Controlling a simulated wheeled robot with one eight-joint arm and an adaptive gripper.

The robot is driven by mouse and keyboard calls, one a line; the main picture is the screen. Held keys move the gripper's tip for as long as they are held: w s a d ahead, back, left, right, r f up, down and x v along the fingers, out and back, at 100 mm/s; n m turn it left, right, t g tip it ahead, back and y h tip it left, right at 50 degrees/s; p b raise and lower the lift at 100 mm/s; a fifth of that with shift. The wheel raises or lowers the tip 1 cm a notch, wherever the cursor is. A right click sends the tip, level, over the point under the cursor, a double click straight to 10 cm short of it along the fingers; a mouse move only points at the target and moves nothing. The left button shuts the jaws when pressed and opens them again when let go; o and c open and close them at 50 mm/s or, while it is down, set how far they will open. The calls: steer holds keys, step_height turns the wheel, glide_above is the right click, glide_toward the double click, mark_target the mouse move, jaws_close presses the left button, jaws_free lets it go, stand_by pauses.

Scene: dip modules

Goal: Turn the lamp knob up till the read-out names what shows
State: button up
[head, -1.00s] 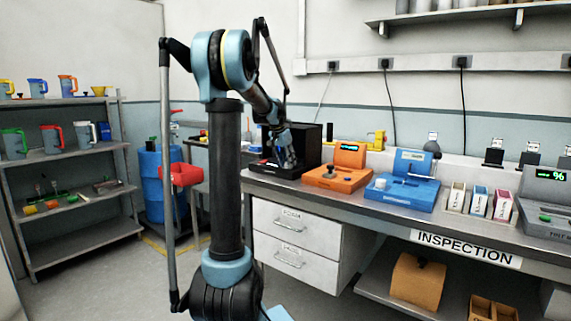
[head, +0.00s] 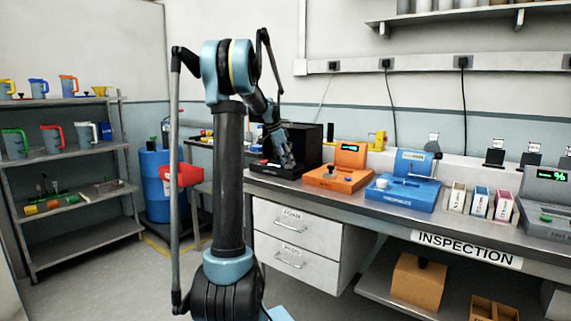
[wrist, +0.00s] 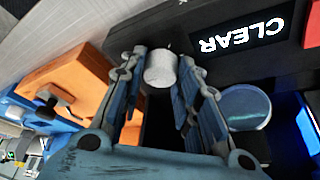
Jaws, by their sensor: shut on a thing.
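The lamp knob (wrist: 160,68) is a silver, ribbed cylinder on the front of a black unit (wrist: 205,45). My gripper (wrist: 160,85) has a blue finger on either side of the knob and is shut on it. The read-out (wrist: 243,33) beside the knob shows "CLEAR", upside down in the wrist view. A round glassy disc (wrist: 247,107) sits next to a bright blue glow inside the unit. In the head view my gripper (head: 287,160) is at the front of the black unit (head: 308,143), and hides the knob and read-out.
An orange device (head: 338,178) stands close to the right of the black unit, with a blue device (head: 405,193) beyond it. Several small boxes (head: 480,204) and a grey unit (head: 545,200) stand farther right on the bench. A red part (wrist: 312,28) is near the read-out.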

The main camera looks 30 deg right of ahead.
steer(key=shift+d, duration=0.1)
stand_by(0.3)
steer(key=o, duration=1)
steer(key=shift+o, duration=0.2)
steer(key=v, duration=1.2)
